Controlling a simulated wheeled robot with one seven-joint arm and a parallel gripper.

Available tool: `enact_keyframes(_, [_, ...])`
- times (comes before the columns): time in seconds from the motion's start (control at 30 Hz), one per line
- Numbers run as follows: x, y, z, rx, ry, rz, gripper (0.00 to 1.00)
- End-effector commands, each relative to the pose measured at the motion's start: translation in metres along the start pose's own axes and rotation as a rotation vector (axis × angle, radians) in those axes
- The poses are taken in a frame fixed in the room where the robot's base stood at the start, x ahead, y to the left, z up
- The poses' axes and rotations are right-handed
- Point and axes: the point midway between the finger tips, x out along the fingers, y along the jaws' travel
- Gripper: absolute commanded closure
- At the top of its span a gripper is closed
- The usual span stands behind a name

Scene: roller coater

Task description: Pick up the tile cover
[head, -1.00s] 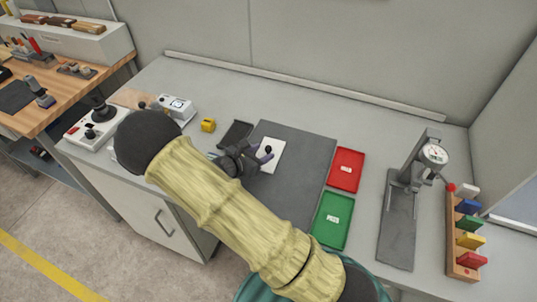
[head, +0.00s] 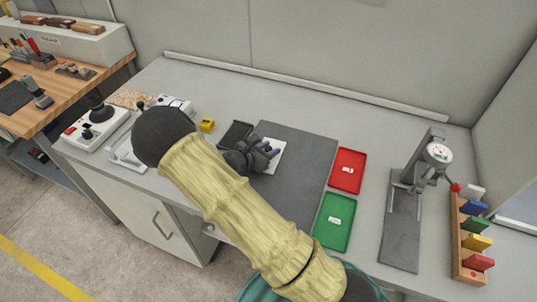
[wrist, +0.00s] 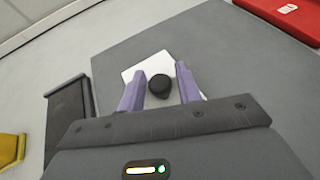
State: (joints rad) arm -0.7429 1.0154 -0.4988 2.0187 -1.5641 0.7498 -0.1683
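The tile cover is a flat white square with a round black knob, lying on the dark grey mat. In the wrist view the cover (wrist: 144,70) lies beneath my gripper (wrist: 158,78), and its black knob (wrist: 160,87) shows between the two purple fingers. The fingers are apart, with gaps on both sides of the knob. In the head view my gripper (head: 268,150) is over the cover (head: 273,164), hiding its knob and much of its surface. I cannot tell the exact height of the fingertips above the cover.
The dark mat (head: 305,160) has a black tray (head: 236,133) at its left and red (head: 347,170) and green (head: 334,221) trays at its right. A yellow block (head: 207,125) sits farther left. A dial gauge stand (head: 402,225) and a rack of coloured blocks (head: 463,240) stand right.

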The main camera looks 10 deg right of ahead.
Motion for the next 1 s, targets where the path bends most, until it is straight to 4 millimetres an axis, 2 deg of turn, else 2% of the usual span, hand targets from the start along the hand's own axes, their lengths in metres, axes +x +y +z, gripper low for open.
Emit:
enact_keyframes(0.03, [0.0, 0.0, 0.0, 0.0, 0.0, 0.0, 0.77])
enact_keyframes(0.1, [0.0, 0.0, 0.0, 0.0, 0.0, 0.0, 0.9])
enact_keyframes(0.17, [0.0, 0.0, 0.0, 0.0, 0.0, 0.0, 1.0])
enact_keyframes(0.57, [-0.003, 0.0, 0.007, 0.001, 0.0, 0.0, 1.0])
enact_keyframes(0.87, [-0.017, 0.0, 0.041, 0.001, 0.0, 0.0, 1.0])
enact_keyframes(0.9, [-0.025, -0.003, 0.029, -0.003, 0.002, 0.003, 1.0])
enact_keyframes(1.0, [-0.044, -0.011, 0.021, -0.004, 0.0, 0.003, 1.0])
